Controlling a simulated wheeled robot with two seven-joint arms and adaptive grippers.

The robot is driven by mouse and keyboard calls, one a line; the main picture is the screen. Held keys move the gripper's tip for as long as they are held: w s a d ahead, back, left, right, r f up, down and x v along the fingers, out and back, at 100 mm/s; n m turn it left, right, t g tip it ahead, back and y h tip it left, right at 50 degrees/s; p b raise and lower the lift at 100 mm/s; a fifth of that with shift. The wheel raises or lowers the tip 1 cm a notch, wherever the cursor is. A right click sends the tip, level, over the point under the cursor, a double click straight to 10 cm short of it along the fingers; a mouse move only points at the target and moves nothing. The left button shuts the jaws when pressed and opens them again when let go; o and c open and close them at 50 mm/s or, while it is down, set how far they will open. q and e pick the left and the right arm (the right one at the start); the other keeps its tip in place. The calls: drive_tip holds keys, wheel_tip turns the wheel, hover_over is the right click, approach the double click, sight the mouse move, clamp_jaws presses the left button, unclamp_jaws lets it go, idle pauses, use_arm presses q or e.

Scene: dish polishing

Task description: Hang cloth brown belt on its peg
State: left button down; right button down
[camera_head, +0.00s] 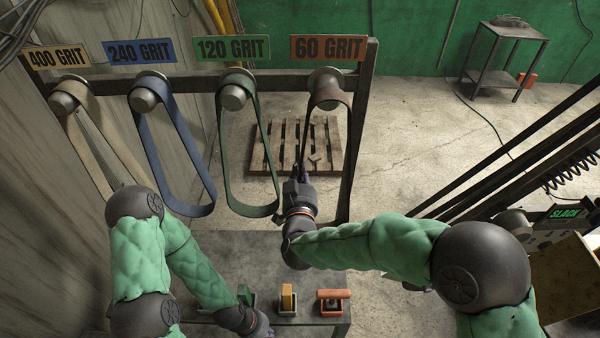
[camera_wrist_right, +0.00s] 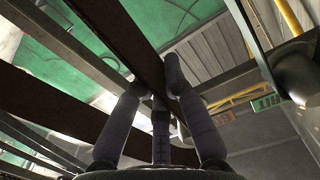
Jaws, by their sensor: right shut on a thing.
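The brown belt (camera_head: 331,95) is at the peg (camera_head: 322,77) under the orange 60 GRIT sign (camera_head: 328,48). Its upper bend appears to lie over the peg, and a strand runs down to my right gripper (camera_head: 298,178). My right gripper is shut on the belt, below the peg. In the right wrist view, the gripper's fingers (camera_wrist_right: 153,88) close around a dark brown strand (camera_wrist_right: 132,38). The belt's lower end is partly hidden by the gripper. My left gripper (camera_head: 264,330) is low at the bench, at the picture's bottom edge; its fingers are not clear.
Tan, blue (camera_head: 188,150) and green (camera_head: 267,150) belts hang on pegs to the left. A bench (camera_head: 250,255) below bears a green, a yellow (camera_head: 287,298) and an orange block (camera_head: 333,296). A pallet (camera_head: 270,150) lies behind the rack; a dark post (camera_head: 358,140) stands right of the peg.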

drive_tip(key=shift+w, duration=0.1)
drive_tip(key=shift+w+b, duration=0.55)
drive_tip(key=shift+w, duration=1)
drive_tip(key=shift+w, duration=0.1)
drive_tip(key=shift+w+b, duration=0.6)
drive_tip(key=shift+w, duration=1.45)
drive_tip(key=shift+f+b, duration=0.3)
drive_tip(key=shift+b, duration=0.05)
